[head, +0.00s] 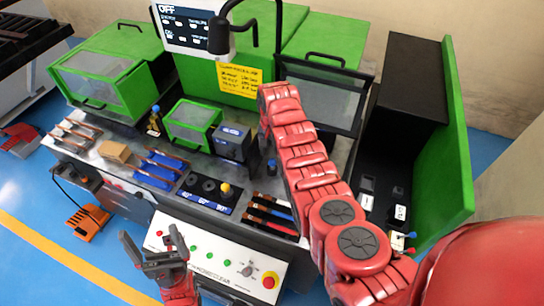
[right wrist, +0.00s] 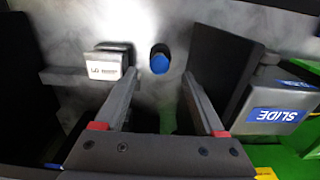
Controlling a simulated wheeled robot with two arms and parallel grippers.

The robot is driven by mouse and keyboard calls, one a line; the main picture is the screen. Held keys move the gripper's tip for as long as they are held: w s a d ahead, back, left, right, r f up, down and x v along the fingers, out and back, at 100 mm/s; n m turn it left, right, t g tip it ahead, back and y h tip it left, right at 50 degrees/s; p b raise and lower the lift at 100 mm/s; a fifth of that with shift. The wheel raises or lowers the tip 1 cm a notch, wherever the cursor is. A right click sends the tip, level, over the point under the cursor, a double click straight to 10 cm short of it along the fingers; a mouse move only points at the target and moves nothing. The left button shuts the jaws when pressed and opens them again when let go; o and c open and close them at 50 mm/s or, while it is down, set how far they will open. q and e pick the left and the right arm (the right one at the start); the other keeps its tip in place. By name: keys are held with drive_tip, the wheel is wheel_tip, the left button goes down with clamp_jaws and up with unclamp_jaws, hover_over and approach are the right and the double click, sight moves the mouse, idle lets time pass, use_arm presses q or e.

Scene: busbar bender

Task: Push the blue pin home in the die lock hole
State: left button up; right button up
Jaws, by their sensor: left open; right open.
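The blue pin (right wrist: 159,62) shows its round blue head in the right wrist view, against the grey metal surface. My right gripper (right wrist: 159,78) is open, with one finger on each side below the pin's head; I cannot tell whether they touch it. In the head view a small blue-topped pin (head: 271,167) stands beside my right arm, right of the dark slide block (head: 232,142). My right gripper is hidden in the head view. The die lock hole is not clearly visible. My left gripper (head: 155,245) is open and empty in front of the machine.
The block labelled SLIDE (right wrist: 280,112) stands right of my right fingers, and a small white-labelled block (right wrist: 108,66) stands to the left. Another blue-topped part (head: 155,120) stands near the green guards. Tools and busbars (head: 270,215) lie along the front ledge.

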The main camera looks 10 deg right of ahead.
wheel_tip(320, 180, up, 5)
drive_tip(key=shift+w+r+b, duration=0.1)
drive_tip(key=shift+b, duration=1)
wheel_tip(320, 180, up, 7)
drive_tip(key=p, duration=0.3)
hover_over(272, 160)
drive_tip(key=shift+r, duration=0.25)
